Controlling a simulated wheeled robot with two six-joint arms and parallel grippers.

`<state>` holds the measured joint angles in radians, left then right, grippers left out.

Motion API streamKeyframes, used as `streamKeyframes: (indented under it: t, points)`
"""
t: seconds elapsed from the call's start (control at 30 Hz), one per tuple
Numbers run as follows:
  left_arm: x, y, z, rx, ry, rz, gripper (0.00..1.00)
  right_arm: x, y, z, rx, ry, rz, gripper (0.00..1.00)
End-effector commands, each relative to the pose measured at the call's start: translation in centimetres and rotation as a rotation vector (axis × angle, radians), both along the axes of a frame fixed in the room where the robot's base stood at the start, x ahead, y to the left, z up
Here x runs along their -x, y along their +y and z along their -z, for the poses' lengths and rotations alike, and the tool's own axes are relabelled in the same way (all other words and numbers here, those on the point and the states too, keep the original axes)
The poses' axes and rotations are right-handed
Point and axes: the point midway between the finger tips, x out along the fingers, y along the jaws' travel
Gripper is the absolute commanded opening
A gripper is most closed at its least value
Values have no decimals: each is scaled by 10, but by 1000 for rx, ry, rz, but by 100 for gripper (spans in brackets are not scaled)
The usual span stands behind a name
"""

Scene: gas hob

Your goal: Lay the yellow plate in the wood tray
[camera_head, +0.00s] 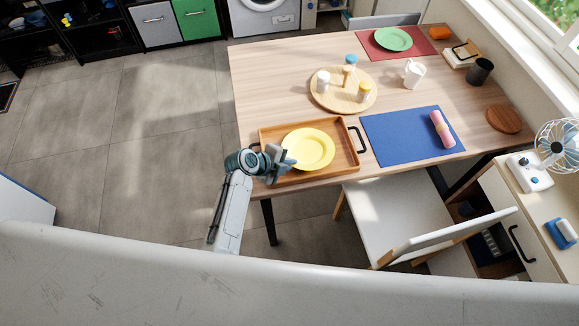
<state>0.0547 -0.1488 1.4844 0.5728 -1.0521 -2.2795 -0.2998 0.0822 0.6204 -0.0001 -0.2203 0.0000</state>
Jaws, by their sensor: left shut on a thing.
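The yellow plate (308,149) is inside the outline of the wood tray (347,160) in the head view, lying about level. The tray has dark handles and rests on the table near its front left corner. My left gripper (287,161) is shut on the plate's left rim, low over the tray's left side. The gripper hides that part of the rim. I cannot tell whether the plate touches the tray floor. My right gripper is not in view.
A blue mat (395,139) with a rolled pink napkin (442,128) lies right of the tray. A round board (342,93) with several jars stands behind it. A white chair (400,215) is at the table's front edge. Bare table lies behind the tray.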

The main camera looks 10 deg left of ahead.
Motion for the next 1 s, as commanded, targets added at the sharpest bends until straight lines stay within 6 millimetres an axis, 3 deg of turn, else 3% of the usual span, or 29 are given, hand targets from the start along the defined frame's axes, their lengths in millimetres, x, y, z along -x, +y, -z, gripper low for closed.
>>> streamKeyframes:
  t: [0.3, 0.4, 0.47, 1.0]
  points:
    - [-3, 2, 2, -2, 5, -4, 0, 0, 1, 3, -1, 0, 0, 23]
    - [-3, 2, 2, -2, 5, -4, 23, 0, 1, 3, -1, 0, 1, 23]
    - [-3, 2, 2, -2, 5, -4, 32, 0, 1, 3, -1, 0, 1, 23]
    - [4, 9, -2, -5, 8, -3, 32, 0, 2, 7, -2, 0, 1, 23]
